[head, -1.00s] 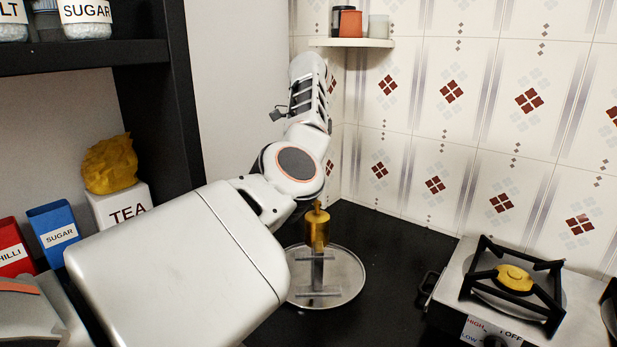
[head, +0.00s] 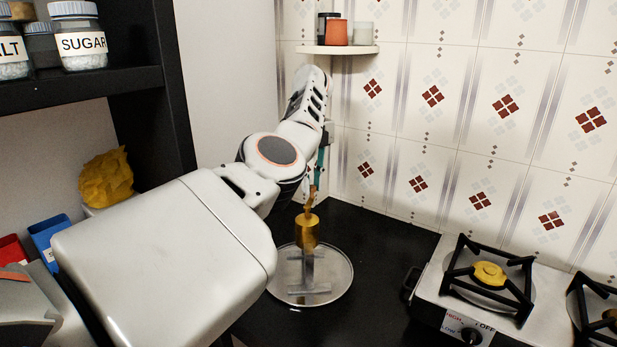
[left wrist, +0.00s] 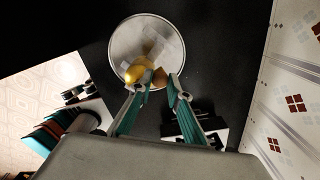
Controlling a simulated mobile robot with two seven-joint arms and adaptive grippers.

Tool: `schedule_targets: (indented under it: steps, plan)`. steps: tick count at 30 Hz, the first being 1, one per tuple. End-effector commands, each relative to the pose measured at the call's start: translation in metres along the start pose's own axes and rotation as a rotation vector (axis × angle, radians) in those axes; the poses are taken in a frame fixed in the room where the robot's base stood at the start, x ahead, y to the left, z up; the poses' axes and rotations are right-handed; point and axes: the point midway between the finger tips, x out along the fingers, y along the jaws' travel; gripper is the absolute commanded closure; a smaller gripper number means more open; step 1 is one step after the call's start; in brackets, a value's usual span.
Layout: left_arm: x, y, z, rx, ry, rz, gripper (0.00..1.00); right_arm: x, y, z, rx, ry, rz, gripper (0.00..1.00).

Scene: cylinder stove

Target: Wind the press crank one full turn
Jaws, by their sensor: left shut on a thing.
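The press is a brass cylinder (head: 307,232) on a grey metal stand (head: 308,270), above a round metal tray (head: 345,272) on the black counter. Its thin brass crank (head: 311,198) rises from the top. My left gripper (head: 317,182) reaches down at the crank from above, partly hidden behind my arm. The yellow press top (left wrist: 137,70) shows beside the left finger. My right gripper is in neither view.
The stove (head: 430,290) with black burner grates stands to the right of the tray. A small wall shelf (head: 340,49) with cups is above my arm. A black shelf unit (head: 150,110) with jars is on the left. Counter between tray and stove is clear.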

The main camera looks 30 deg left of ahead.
Motion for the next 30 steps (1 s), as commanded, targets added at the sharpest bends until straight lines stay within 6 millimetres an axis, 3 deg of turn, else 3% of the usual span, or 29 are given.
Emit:
schedule_targets:
  steps: [5,17,18,19,30]
  plan:
    - [-0.0019,-0.0012,-0.0009,0.028,-0.001,-0.001,1.0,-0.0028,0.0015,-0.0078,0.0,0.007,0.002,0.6]
    - [-0.0012,-0.0014,-0.001,0.033,-0.002,-0.001,1.0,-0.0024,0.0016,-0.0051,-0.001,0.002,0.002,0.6]
    - [-0.0012,-0.0014,-0.001,0.033,-0.002,-0.001,0.72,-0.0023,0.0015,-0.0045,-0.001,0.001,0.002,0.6]
    - [-0.0011,-0.0013,-0.001,0.033,-0.002,-0.001,0.66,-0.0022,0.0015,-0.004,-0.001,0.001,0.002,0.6]
    - [0.0001,-0.0011,-0.001,0.027,-0.001,0.0,0.66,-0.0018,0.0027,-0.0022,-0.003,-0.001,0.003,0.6]
